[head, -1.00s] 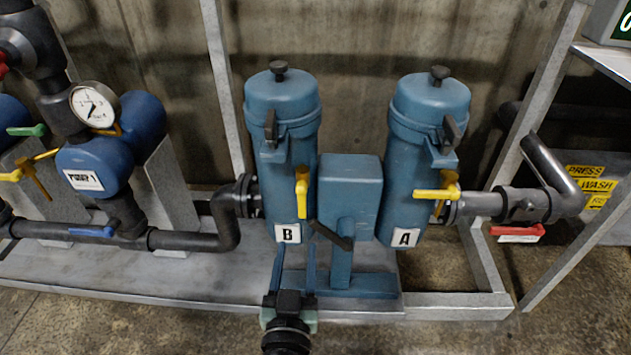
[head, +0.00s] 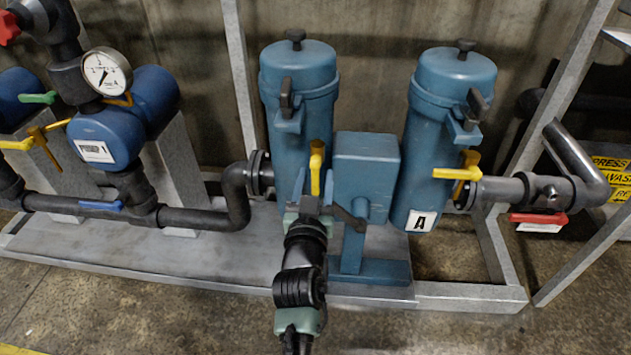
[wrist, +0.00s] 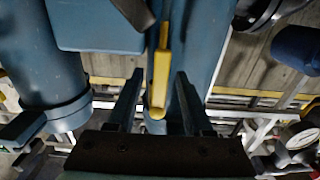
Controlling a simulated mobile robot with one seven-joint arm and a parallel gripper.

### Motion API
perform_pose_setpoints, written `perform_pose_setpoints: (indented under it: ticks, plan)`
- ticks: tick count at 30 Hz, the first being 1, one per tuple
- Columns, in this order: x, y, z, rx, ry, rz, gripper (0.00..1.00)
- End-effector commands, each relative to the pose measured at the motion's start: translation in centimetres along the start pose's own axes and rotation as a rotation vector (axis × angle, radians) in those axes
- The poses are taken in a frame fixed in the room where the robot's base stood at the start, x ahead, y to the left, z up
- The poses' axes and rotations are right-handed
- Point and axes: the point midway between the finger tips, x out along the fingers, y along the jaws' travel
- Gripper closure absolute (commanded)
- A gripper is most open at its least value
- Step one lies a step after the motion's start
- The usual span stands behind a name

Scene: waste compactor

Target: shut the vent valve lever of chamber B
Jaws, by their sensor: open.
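Chamber B (head: 298,72) is the left blue canister in the head view; its B label is hidden behind my arm. Its yellow vent valve lever (head: 316,165) hangs upright on the canister's front. The lever also shows in the wrist view (wrist: 160,75), running lengthwise between my fingers. My gripper (head: 314,186) is open in front of chamber B, at the lever's lower part. In the wrist view, one finger of my gripper (wrist: 157,92) is on each side of the lever, with gaps visible. I cannot tell how deep the lever sits between them.
Chamber A (head: 447,130) stands to the right with a sideways yellow lever (head: 458,173). A blue central block (head: 366,172) and a black handle (head: 349,221) are close to my gripper's right. A dark pipe (head: 236,205) runs left. Floor in front is clear.

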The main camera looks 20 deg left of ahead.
Motion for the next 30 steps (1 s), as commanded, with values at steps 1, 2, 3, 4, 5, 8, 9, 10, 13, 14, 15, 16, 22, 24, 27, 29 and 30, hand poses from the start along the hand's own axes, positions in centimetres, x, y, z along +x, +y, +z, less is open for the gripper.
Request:
perform_pose_setpoints:
  ticks: [1, 2, 3, 4, 5, 8, 9, 10, 13, 14, 15, 16, 22, 24, 27, 29, 30]
  plan:
    - [0.12, -0.03, 0.00, 0.000, 0.000, 0.000, 0.49]
    - [0.15, -0.03, -0.01, 0.000, 0.000, 0.000, 0.49]
    - [0.17, -0.03, -0.02, 0.000, 0.000, 0.000, 0.49]
    - [0.16, -0.02, -0.02, 0.000, 0.000, 0.000, 0.49]
    - [0.16, -0.02, -0.02, 0.000, 0.000, 0.000, 0.49]
    - [0.14, -0.02, -0.02, 0.000, 0.000, 0.000, 0.49]
    - [0.14, -0.01, -0.02, 0.000, 0.000, 0.000, 0.54]
    - [0.13, -0.01, -0.02, 0.000, 0.000, 0.000, 0.60]
    - [0.13, 0.00, -0.01, -0.001, 0.000, 0.000, 0.78]
    - [0.12, 0.00, -0.02, -0.001, 0.000, 0.000, 0.83]
    - [0.12, 0.00, -0.01, -0.001, 0.000, 0.000, 0.90]
    - [0.12, 0.00, -0.01, -0.001, 0.000, 0.000, 0.96]
    - [0.11, 0.01, -0.01, -0.001, 0.000, 0.000, 1.00]
    - [0.11, 0.01, -0.01, -0.001, 0.000, 0.000, 1.00]
    - [0.11, 0.00, 0.00, -0.001, 0.000, 0.000, 1.00]
    - [0.11, 0.00, 0.00, -0.001, 0.000, 0.000, 1.00]
    - [0.11, 0.00, 0.00, -0.001, 0.000, 0.000, 1.00]
